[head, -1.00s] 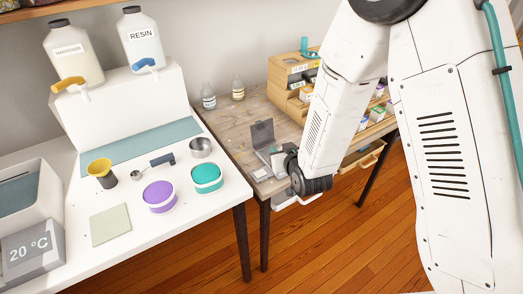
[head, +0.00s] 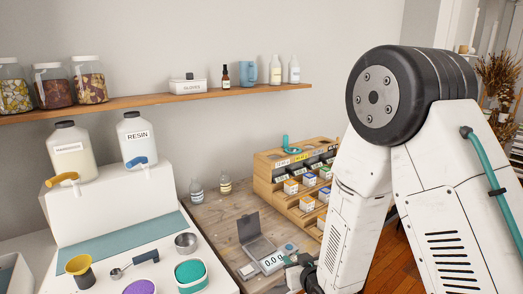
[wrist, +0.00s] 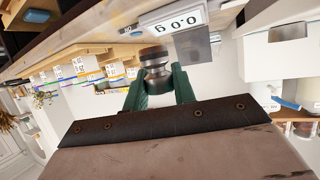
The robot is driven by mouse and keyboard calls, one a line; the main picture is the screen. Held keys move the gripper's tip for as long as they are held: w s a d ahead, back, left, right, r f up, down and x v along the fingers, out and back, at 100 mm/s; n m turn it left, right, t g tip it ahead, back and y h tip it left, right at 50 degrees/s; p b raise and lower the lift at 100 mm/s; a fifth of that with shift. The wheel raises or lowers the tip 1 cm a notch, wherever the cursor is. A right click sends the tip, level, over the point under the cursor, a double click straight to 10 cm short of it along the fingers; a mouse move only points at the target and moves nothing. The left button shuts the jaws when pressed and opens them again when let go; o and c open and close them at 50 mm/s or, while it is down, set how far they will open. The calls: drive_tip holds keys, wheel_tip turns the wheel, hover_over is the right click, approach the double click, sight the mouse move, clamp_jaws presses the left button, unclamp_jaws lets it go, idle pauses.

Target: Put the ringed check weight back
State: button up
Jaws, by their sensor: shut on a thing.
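The check weight (wrist: 155,65) is a small metal cylinder with a narrower neck and a dark band, seen in the wrist view. My gripper (wrist: 160,82) has its green fingers shut on the weight from both sides. In the head view my gripper is mostly hidden by my arm at the front edge of the wooden bench. The scale (head: 257,250) stands there with its grey lid raised, and its display (head: 272,261) reads 0.0 g. The display also shows upside down in the wrist view (wrist: 172,22), close beyond the weight.
A wooden stepped rack (head: 268,178) with small boxes stands behind the scale. Two small bottles (head: 197,190) stand at the back left of the bench. The white table at left holds a purple cup (head: 140,287), a teal cup (head: 190,273) and a metal cup (head: 186,243).

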drive_tip(key=w+d+f+m+h, duration=0.1)
drive_tip(key=d+f+m+h, duration=0.2)
drive_tip(key=d, duration=1.3)
wheel_tip(320, 180, down, 2)
drive_tip(key=shift+d+f+t+h, duration=0.2)
drive_tip(key=shift+d+t+h, duration=0.1)
drive_tip(key=shift+t+h, duration=0.15)
drive_tip(key=shift+w, duration=0.1)
